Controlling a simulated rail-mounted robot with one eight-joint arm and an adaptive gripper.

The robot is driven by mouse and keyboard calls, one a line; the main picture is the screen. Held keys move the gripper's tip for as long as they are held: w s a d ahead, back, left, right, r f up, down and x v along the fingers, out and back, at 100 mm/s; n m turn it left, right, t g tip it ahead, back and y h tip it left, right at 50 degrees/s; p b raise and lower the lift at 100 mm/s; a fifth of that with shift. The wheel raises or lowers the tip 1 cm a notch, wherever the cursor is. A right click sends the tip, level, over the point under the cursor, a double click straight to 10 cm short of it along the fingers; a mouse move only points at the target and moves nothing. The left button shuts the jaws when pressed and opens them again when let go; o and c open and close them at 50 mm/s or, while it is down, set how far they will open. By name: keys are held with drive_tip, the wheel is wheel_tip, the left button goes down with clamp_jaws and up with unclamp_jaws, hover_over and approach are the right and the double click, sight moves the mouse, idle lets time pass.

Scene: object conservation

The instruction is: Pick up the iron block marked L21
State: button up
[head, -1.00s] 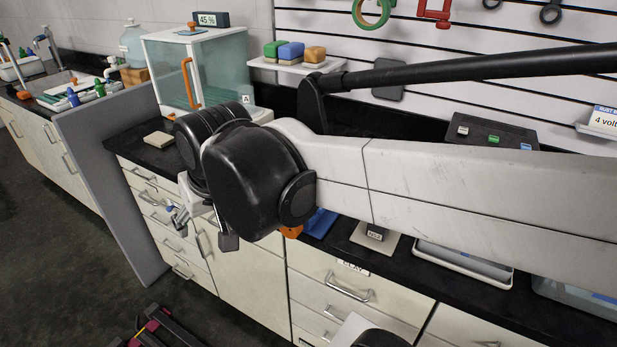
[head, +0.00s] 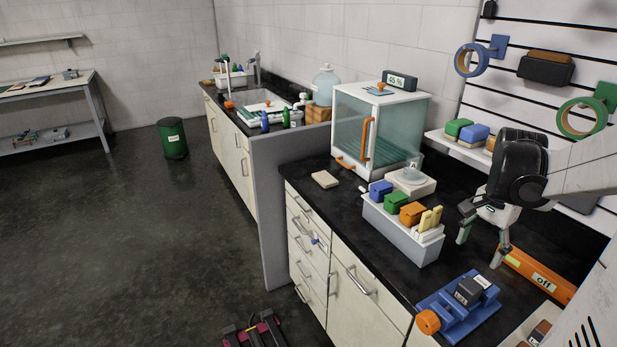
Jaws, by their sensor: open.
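No block with a readable L21 mark shows. A dark block (head: 468,291) with a small pale label sits in a blue vise (head: 437,305) at the counter's front; I cannot read the label. Another small dark block (head: 541,328) shows at the bottom right, partly cut off by the picture edge. My gripper (head: 481,252) is open and empty, pointing down above the counter at the right. In the picture it lies above the vise and right of a grey rack.
The grey rack (head: 400,238) holds blue, green and orange blocks and yellow pieces. A glass cabinet (head: 375,130) and a small balance (head: 409,182) stand behind it. An orange bar marked "Off" (head: 540,275) lies right of my gripper. A grey partition (head: 270,215) ends the counter; open floor lies left.

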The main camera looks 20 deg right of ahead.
sight(471, 285)
drive_tip(key=f, duration=0.8)
drive_tip(key=shift+s+d+f, duration=0.4)
drive_tip(key=shift+s+f, duration=0.1)
drive_tip(key=shift+f, duration=1.15)
drive_tip(key=shift+s+d+f, duration=0.1)
drive_tip(key=shift+s+f, duration=0.05)
drive_tip(key=shift+f, duration=1.15)
